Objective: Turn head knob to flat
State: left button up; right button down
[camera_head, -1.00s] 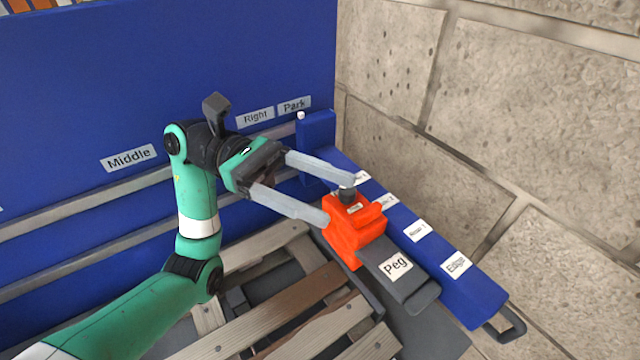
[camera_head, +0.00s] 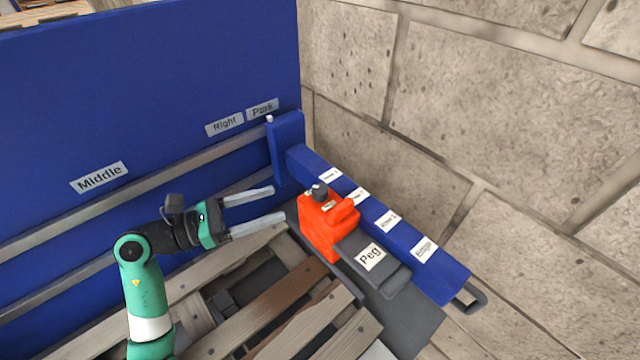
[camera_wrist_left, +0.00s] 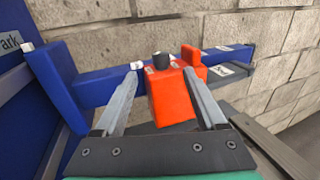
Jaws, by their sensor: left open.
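The dark head knob (camera_head: 319,188) sits on top of the orange-red head block (camera_head: 322,228), with a small label beside it. In the left wrist view the knob (camera_wrist_left: 160,60) and the block (camera_wrist_left: 170,95) show beyond the fingers. My left gripper (camera_head: 279,204) is open and empty, to the left of the block in the head view and apart from it. In the wrist view its two fingers (camera_wrist_left: 163,80) appear either side of the block. The knob's pointing direction is too small to tell. My right gripper is not in view.
A blue beam (camera_head: 412,252) with several labels runs behind the block. A dark bar (camera_head: 385,272) labelled Peg extends from the block. A blue panel (camera_head: 150,100) with rails stands at left. Wooden pallet slats (camera_head: 285,300) lie below; a stone wall (camera_head: 480,110) bounds the right.

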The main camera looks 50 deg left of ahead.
aim_at(320, 188)
pick_arm(q)
jog(key=b+x, duration=0.1)
jog(key=x, duration=1)
jog(key=shift+w+d+b, duration=0.15)
jog(key=shift+w+b, duration=0.15)
jog(key=shift+b, duration=0.05)
grip_shut()
